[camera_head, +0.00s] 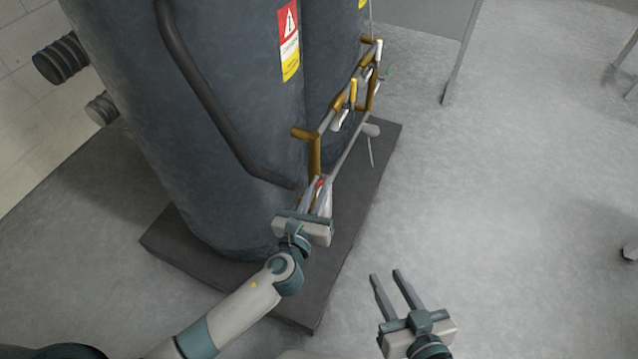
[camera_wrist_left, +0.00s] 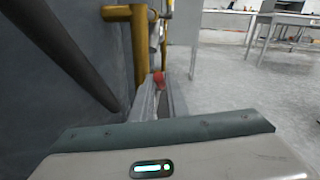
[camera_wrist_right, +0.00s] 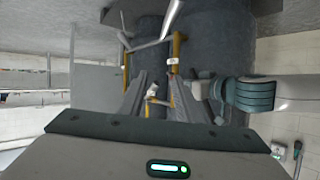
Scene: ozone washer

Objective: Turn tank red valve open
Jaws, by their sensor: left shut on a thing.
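The red valve (camera_head: 320,184) sits low on the yellow pipework at the front of the dark grey tank (camera_head: 215,90). Only a small part of it shows between the fingers of my left gripper (camera_head: 319,192). In the left wrist view the red valve (camera_wrist_left: 158,78) is at the fingertips, and the fingers are shut on it. Its handle's exact angle is partly hidden by the fingers. My right gripper (camera_head: 395,279) is open and empty, over the floor right of the tank's base. In the right wrist view its fingers (camera_wrist_right: 157,88) are apart, with the pipework behind them.
Yellow and grey pipes (camera_head: 314,150) run along the tank front, with a yellow handle (camera_head: 353,92) further back. A bent dark pipe (camera_head: 205,95) lies close left of my left gripper. The tanks stand on a dark plinth (camera_head: 300,300). The floor (camera_head: 500,200) at right is clear.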

